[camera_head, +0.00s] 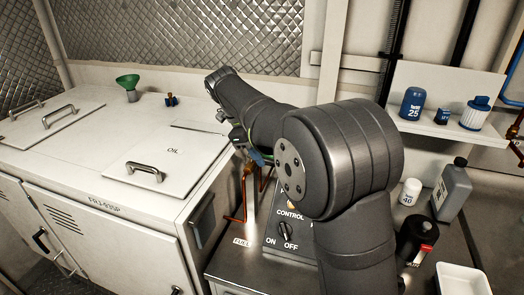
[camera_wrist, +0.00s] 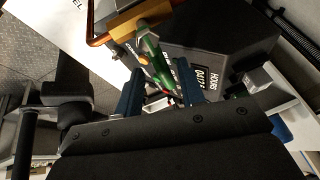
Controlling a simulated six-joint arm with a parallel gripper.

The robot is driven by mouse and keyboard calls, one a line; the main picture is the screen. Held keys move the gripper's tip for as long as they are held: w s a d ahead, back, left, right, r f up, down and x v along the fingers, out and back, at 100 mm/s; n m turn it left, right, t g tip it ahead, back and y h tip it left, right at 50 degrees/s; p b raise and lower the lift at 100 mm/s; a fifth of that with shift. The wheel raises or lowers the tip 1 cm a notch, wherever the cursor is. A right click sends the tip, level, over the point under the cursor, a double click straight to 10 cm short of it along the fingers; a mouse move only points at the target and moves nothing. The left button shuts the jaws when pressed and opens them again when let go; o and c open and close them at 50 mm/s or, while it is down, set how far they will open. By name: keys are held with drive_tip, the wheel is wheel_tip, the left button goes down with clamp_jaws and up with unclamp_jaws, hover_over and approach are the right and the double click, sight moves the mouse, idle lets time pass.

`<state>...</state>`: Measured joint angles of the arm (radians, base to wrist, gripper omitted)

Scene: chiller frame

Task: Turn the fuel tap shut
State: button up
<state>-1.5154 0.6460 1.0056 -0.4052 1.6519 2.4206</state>
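The fuel tap has a green lever (camera_wrist: 152,58) beside a brass-coloured body (camera_wrist: 138,20) on copper pipe in the wrist view. My gripper (camera_wrist: 160,66) is open, with its two blue fingers apart on either side of the lever's line. A gap shows between the lever and each finger; I cannot tell how deep the lever lies between them. In the head view my arm hides most of the tap; a copper pipe (camera_head: 243,205) shows below it, near a FUEL label (camera_head: 242,242).
A dark control box (camera_head: 286,238) with a knob stands right of the pipe; its HOURS meter (camera_wrist: 200,77) is close to the right finger. A white cabinet (camera_head: 100,200) stands left. Bottles and a white tray (camera_head: 463,279) are at right, below a shelf (camera_head: 440,126).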

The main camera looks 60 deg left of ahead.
drive_tip(key=v, duration=1.2)
drive_tip(key=shift+w, duration=0.15)
idle(0.5)
drive_tip(key=x, duration=1.2)
drive_tip(key=shift+r, duration=0.1)
drive_tip(key=v, duration=1.2)
drive_tip(key=x, duration=1.2)
drive_tip(key=shift+w+a+n+y, duration=0.25)
drive_tip(key=shift+n+y, duration=0.2)
drive_tip(key=shift+n, duration=0.55)
drive_tip(key=shift+w+a+n+y, duration=0.15)
drive_tip(key=shift+n+y, duration=0.3)
drive_tip(key=shift+n, duration=0.55)
